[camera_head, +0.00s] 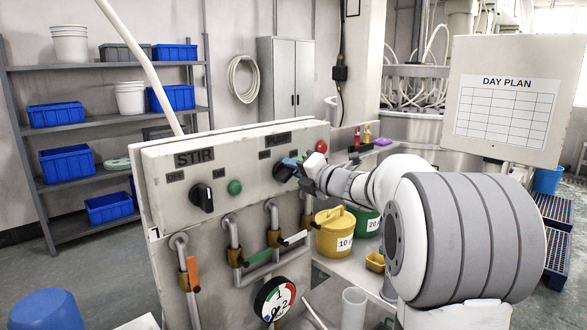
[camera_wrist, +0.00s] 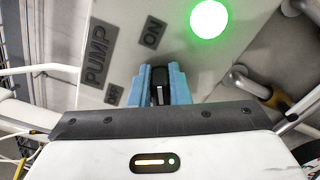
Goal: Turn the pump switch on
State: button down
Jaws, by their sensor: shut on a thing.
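The pump switch is a black knob (camera_head: 281,173) under the PUMP label on the grey control panel (camera_head: 165,222). My gripper (camera_head: 291,165) reaches it from the right. In the wrist view my blue gripper fingers (camera_wrist: 162,86) are closed on both sides of the black knob (camera_wrist: 159,88). The ON label (camera_wrist: 152,33) and the OFF label (camera_wrist: 112,95) show beside it. A round lamp (camera_wrist: 209,20) near the switch glows bright green. The fingers hide much of the knob, so I cannot tell which mark it points to.
The STIR knob (camera_head: 202,197) and a green button (camera_head: 235,187) sit left on the panel. A red button (camera_head: 321,146) is at its upper right. Pipes with coloured valve levers (camera_head: 193,272) and a gauge (camera_head: 274,301) are below. A yellow bucket (camera_head: 335,236) stands right.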

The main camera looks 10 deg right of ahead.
jog(key=c, duration=1.4)
grip_release()
jog(key=shift+o, duration=0.2)
jog(key=b+v, duration=0.1)
jog(key=v, duration=0.6)
jog(key=shift+s+d, duration=0.2)
jog(key=shift+s, duration=0.1)
